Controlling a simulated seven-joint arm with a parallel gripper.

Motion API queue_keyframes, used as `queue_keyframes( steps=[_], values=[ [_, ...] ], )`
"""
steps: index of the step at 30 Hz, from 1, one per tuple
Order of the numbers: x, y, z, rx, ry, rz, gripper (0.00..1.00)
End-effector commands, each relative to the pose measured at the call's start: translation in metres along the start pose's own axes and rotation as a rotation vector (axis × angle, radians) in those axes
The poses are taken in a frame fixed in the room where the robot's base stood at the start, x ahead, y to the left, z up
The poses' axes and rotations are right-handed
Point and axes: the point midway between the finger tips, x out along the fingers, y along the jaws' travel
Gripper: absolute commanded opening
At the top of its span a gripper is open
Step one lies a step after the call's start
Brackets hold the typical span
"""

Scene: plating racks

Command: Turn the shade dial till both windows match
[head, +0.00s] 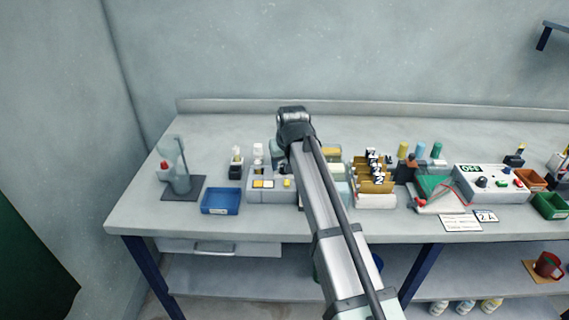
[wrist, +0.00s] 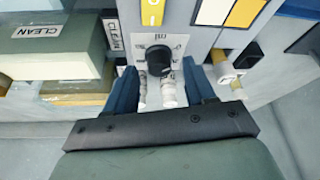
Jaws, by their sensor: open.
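The shade dial (wrist: 158,60), a round black knob on a pale scale plate, shows in the wrist view. My gripper (wrist: 159,70) is open, with one blue finger on each side of the dial in the picture. I cannot tell whether either finger touches it. A yellow pane (wrist: 245,12) and a paler panel (wrist: 211,12) beside it are cut off by the top edge. In the head view, the grey dial box (head: 257,196) has two yellowish windows (head: 262,184) side by side; they look alike, but are too small to compare surely. My arm hides the dial there.
A blue tray (head: 220,202) lies left of the box, with small bottles (head: 237,157) behind. A box marked CLEAN (wrist: 45,45) is close on the wrist view's left.

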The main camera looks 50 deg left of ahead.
Motion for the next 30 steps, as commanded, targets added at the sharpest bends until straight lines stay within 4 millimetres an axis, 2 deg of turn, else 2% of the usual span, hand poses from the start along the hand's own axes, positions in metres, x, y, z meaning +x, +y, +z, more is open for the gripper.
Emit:
queue_keyframes(
  steps=[12, 30],
  values=[
    [0.0068, 0.0000, 0.0001, 0.000, 0.000, 0.000, 0.54],
    [0.0065, 0.0000, 0.0000, 0.000, 0.000, 0.000, 0.00]
  ],
)
